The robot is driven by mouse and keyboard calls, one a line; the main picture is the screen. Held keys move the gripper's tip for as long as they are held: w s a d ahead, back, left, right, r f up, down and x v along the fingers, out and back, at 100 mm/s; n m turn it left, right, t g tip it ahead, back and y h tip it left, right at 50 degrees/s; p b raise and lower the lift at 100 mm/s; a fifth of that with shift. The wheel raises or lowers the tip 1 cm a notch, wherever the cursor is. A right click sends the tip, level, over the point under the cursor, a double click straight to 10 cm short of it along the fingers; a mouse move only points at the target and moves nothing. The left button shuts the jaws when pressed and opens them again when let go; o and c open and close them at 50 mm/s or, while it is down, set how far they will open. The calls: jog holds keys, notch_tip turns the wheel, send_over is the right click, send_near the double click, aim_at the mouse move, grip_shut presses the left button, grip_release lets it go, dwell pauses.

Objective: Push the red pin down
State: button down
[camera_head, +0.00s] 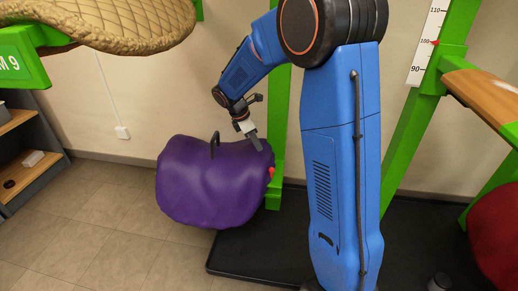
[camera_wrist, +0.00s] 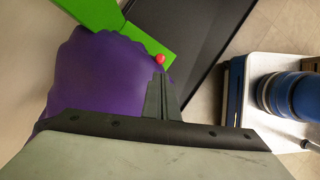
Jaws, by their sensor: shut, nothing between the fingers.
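The red pin (camera_head: 271,171) shows at the right edge of the purple saddle cover (camera_head: 210,190), beside a green post (camera_head: 276,130). In the wrist view the round red pin head (camera_wrist: 160,58) lies just beyond the fingertips, where the purple cover (camera_wrist: 95,75) meets the green beam (camera_wrist: 100,14). My gripper (camera_head: 257,143) is above the pin and left of it in the head view. It also shows in the wrist view (camera_wrist: 159,76), with its fingers shut and empty. I cannot tell whether the fingertips touch the purple cover.
A black handle (camera_head: 214,145) stands up from the purple cover. A black platform (camera_head: 260,262) lies below. A tan woven saddle (camera_head: 120,22) hangs at upper left, a red one (camera_head: 496,235) at right.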

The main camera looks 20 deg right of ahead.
jog(key=x, duration=1.2)
jog(key=shift+f, duration=0.1)
jog(key=shift+s+f, duration=0.15)
jog(key=shift+f, duration=1.35)
jog(key=shift+a+r, duration=0.25)
jog(key=shift+r, duration=0.2)
jog(key=s+v, duration=0.1)
jog(key=v, duration=1.6)
jog(key=shift+w, duration=0.5)
jog(key=shift+d, duration=0.15)
